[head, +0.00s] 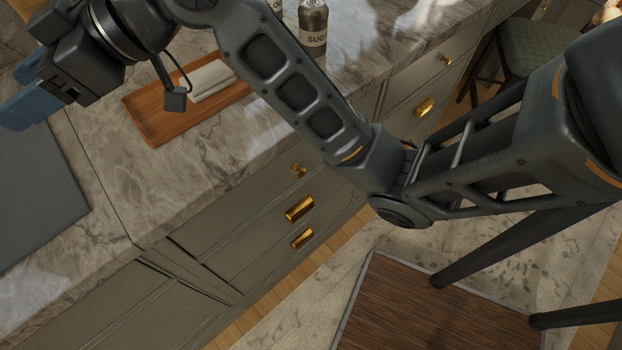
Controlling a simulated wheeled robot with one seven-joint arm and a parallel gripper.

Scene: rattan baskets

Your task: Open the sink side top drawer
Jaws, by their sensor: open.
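A bank of grey-green drawers is set under the marble counter. Its top drawer (262,187) has a small brass knob (299,170) and looks shut. Below it are two lower drawers with brass pulls (299,209). Another drawer bank stands farther right, with a top drawer (424,72) that also looks shut and has a brass knob (446,59). No sink can be made out, so I cannot tell which bank is the sink side one. My gripper (18,98), with blue fingers, is at the upper left over the counter, open and far from both knobs. Its left end is cut off.
A wooden tray (142,108) with a rolled white cloth (212,80) lies on the counter, with a sugar jar (313,28) behind it. A dark grey flat panel (35,215) is at the left. A green stool (540,47) stands at the back right. A brown mat (420,310) lies below.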

